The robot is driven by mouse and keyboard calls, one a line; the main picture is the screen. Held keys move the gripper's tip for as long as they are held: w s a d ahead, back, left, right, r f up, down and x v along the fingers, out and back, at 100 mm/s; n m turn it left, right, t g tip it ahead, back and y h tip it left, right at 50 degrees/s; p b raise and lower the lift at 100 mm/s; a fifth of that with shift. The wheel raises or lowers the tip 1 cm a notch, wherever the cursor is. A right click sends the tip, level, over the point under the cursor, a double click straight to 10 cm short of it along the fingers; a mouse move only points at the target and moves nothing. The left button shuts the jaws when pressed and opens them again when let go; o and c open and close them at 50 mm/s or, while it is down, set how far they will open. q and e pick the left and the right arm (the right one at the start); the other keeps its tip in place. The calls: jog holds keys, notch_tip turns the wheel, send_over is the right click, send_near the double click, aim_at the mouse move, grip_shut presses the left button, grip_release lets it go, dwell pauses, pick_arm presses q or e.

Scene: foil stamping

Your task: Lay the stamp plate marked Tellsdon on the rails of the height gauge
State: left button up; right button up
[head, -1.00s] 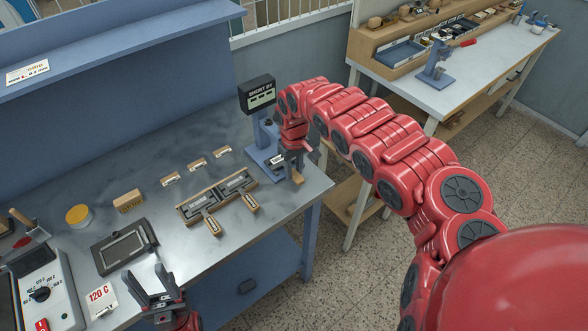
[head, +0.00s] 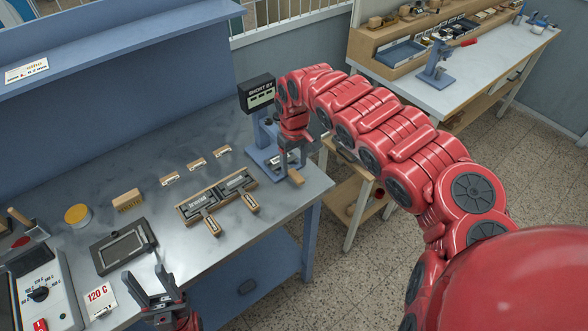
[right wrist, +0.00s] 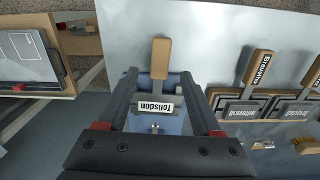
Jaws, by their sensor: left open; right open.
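The stamp plate marked Tellsdon (right wrist: 153,106), with a wooden handle (right wrist: 161,58), lies at the blue height gauge (head: 262,136), its handle (head: 296,177) pointing to the front. Its name reads upside down in the right wrist view. My right gripper (head: 290,160) is open just above the plate, its fingers on either side of it in the right wrist view (right wrist: 158,78). Whether the plate sits squarely on the rails is hidden by the gripper. The gauge's display (head: 260,96) reads SHORT BY with a value too small to read. My left gripper (head: 146,282) is open and empty at the bench's front edge.
A holder (head: 183,215) with two other handled plates lies left of the gauge. Small labelled cards (head: 196,164), a wooden block (head: 127,200), a yellow tin (head: 77,214), a dark frame (head: 122,247) and a control box (head: 46,296) stand further left. The bench's right edge is close.

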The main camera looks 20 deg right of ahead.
notch_tip(320, 180, up, 14)
jog(key=b, duration=0.3)
jog(key=shift+r, duration=0.15)
